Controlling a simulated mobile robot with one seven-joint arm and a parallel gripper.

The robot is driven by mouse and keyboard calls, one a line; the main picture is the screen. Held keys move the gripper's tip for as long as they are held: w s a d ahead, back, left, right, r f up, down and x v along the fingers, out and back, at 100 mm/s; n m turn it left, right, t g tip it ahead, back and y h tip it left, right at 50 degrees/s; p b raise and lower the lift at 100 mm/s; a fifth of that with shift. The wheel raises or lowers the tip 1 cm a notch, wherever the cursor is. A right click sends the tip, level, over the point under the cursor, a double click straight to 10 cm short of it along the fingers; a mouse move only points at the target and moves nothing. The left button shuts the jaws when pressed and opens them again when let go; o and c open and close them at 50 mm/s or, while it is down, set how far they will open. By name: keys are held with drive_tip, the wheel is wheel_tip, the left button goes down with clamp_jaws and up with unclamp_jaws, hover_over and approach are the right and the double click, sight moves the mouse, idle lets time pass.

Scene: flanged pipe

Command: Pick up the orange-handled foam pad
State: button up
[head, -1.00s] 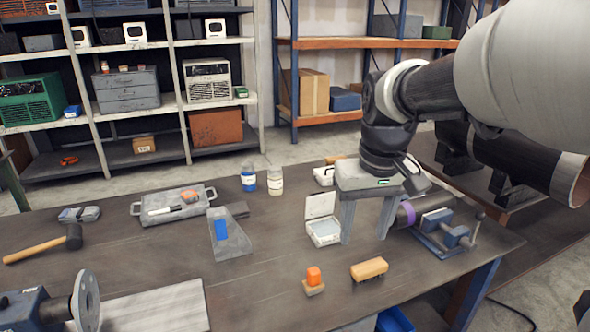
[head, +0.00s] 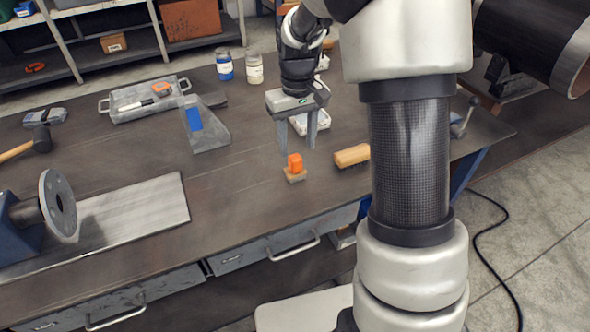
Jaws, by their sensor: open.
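The foam pad (head: 295,174) has an upright orange handle on a tan base and stands on the workbench near its front edge. My gripper (head: 297,147) is open and empty, with its two grey fingers pointing down and spread apart. In the picture, the fingertips show just above the orange handle. I cannot tell from this one view how far behind or above the pad they are.
A wooden brush (head: 352,155) lies close to the right of the pad. A white open case (head: 311,122) sits behind my gripper. A grey angled block (head: 205,128) with a blue patch stands to the left. Bare bench (head: 240,185) lies left of the pad.

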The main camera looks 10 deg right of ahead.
sight(295, 157)
drive_tip(key=f, duration=0.6)
drive_tip(key=shift+w+a+f+b, duration=0.2)
drive_tip(key=shift+b, duration=0.1)
drive_tip(key=c, duration=1.1)
drive_tip(key=shift+c, duration=0.2)
drive_tip(key=shift+r, duration=0.1)
wheel_tip(295, 157, up, 10)
drive_tip(key=shift+f+p, duration=0.1)
drive_tip(key=shift+p, duration=0.45)
